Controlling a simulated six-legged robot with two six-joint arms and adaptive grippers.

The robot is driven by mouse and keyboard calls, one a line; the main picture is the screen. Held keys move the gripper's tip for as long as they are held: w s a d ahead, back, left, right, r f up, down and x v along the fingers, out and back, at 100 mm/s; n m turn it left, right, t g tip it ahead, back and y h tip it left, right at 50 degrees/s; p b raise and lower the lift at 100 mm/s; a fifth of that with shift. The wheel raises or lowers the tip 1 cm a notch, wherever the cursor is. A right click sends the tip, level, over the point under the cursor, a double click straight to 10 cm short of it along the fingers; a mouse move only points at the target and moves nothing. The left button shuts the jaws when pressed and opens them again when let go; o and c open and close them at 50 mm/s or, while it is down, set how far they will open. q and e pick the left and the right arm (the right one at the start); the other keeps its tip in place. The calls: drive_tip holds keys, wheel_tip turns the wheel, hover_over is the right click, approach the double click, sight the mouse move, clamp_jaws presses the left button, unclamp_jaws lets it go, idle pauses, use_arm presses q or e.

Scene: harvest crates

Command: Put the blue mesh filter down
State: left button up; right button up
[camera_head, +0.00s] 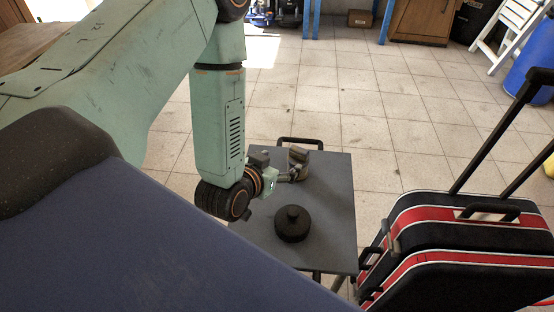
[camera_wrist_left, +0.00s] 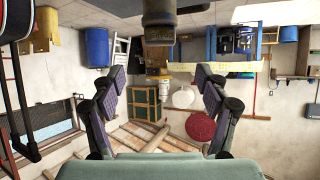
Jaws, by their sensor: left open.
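My left gripper (camera_head: 279,160) reaches in over the left side of a small grey table (camera_head: 335,200). Its fingers stand wide apart in the left wrist view (camera_wrist_left: 160,100), with nothing held between them. A dark round object with a knob on top (camera_head: 292,224) stands upright on the table, nearer the head camera than the fingers and apart from them. I cannot make out a blue mesh filter for certain in either view. A dark cylindrical part (camera_wrist_left: 158,22) shows at the top edge of the left wrist view; I cannot tell what it is. My right gripper is not in view.
A black and red suitcase (camera_head: 460,262) with a raised handle stands close right of the table. The table's right half is bare. Tiled floor (camera_head: 340,100) beyond it is open.

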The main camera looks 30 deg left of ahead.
use_arm(q)
drive_tip(key=s+d+f+g, duration=0.1)
drive_tip(key=s+f+g, duration=0.1)
drive_tip(key=s, duration=0.3)
drive_tip(key=s+d+f+g, duration=0.1)
drive_tip(key=s+f+g, duration=0.1)
drive_tip(key=s+f, duration=0.2)
drive_tip(key=s+d+f+g, duration=0.1)
drive_tip(key=s+f+g, duration=0.2)
drive_tip(key=s, duration=0.2)
drive_tip(key=shift+s+d+f+h, duration=0.25)
drive_tip(key=shift+s+d+h, duration=0.05)
drive_tip(key=shift+s+h, duration=0.1)
drive_tip(key=s+f+g, duration=0.2)
drive_tip(key=s+g, duration=0.3)
drive_tip(key=s, duration=0.7)
drive_tip(key=shift+s+d, duration=0.15)
drive_tip(key=shift+d, duration=0.2)
drive_tip(key=shift+f, duration=0.1)
